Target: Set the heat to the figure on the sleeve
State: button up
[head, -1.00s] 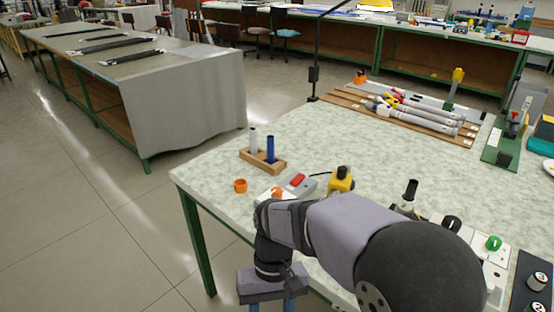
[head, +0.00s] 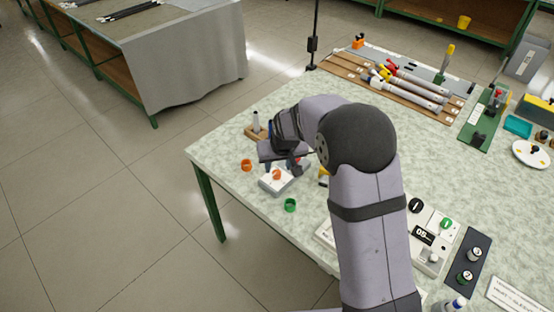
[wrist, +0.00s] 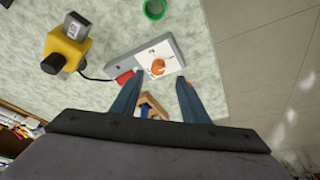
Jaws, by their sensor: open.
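A white box (head: 272,184) with an orange knob (head: 277,174) stands near the table's left front edge. In the wrist view, the box's white face (wrist: 146,55) has the orange knob (wrist: 158,67) on it and a red part (wrist: 124,77) at one end. My gripper (wrist: 158,84) is open and empty, its two blue fingers apart just short of the knob in that picture. In the head view my arm hides part of the box. A yellow unit (wrist: 67,50) bears a grey piece with a label (wrist: 74,27) too small to read.
A green ring (head: 290,205) and an orange ring (head: 246,165) lie near the box. A wooden stand (head: 254,133) is behind it. A white panel (head: 432,243) with a display and knobs is at right. Rods (head: 415,88) lie on a board behind.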

aim_at(276, 172)
jog(key=shift+w+d, duration=0.1)
jog(key=shift+w, duration=0.25)
jog(key=shift+p+x, duration=0.9)
jog(key=shift+x, duration=2.65)
grip_shut()
